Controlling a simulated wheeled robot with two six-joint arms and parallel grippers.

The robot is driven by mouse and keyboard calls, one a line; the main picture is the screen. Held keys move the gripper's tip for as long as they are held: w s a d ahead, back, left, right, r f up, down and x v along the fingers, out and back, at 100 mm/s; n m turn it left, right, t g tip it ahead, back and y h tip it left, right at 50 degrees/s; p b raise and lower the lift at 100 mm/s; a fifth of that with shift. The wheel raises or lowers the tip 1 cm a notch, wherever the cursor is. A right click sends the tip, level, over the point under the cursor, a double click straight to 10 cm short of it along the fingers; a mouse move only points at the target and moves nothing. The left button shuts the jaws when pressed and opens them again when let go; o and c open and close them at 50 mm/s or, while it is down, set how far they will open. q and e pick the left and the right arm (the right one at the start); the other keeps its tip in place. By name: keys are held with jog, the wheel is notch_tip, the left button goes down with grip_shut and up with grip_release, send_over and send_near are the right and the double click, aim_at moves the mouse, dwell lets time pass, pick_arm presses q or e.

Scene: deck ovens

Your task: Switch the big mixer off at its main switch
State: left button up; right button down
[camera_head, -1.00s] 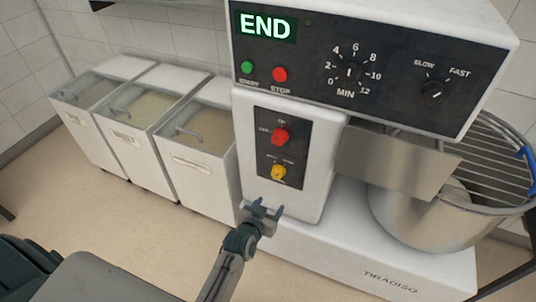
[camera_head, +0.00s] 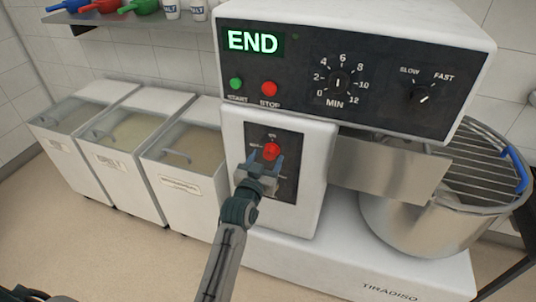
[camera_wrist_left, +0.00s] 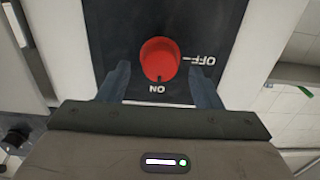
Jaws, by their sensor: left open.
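The big mixer (camera_head: 320,190) is white with a dark upper panel whose display reads END. Its red main switch (camera_head: 271,151) sits on the small dark plate below that panel. In the left wrist view the red knob (camera_wrist_left: 160,60) shows upside down, with its mark toward ON and OFF printed to the right. My left gripper (camera_head: 264,163) is open, its fingers just short of the knob; in the wrist view the fingertips (camera_wrist_left: 160,80) stand on either side of it, apart from it. The yellow knob below is hidden behind the gripper.
Green START (camera_head: 236,84) and red STOP (camera_head: 269,88) buttons, a minute dial (camera_head: 338,83) and a speed knob (camera_head: 422,96) are above. A steel bowl (camera_head: 415,225) with a wire guard is right. Several white bins (camera_head: 185,185) stand left, below a shelf (camera_head: 115,17).

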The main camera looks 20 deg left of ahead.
pick_arm(q)
jog(key=shift+w, duration=0.95)
pick_arm(e)
jog(key=shift+s+f, duration=0.2)
jog(key=shift+s, duration=0.15)
pick_arm(q)
jog(key=shift+c, duration=0.5)
jog(key=c, duration=0.9)
pick_arm(e)
jog(key=shift+r, duration=0.1)
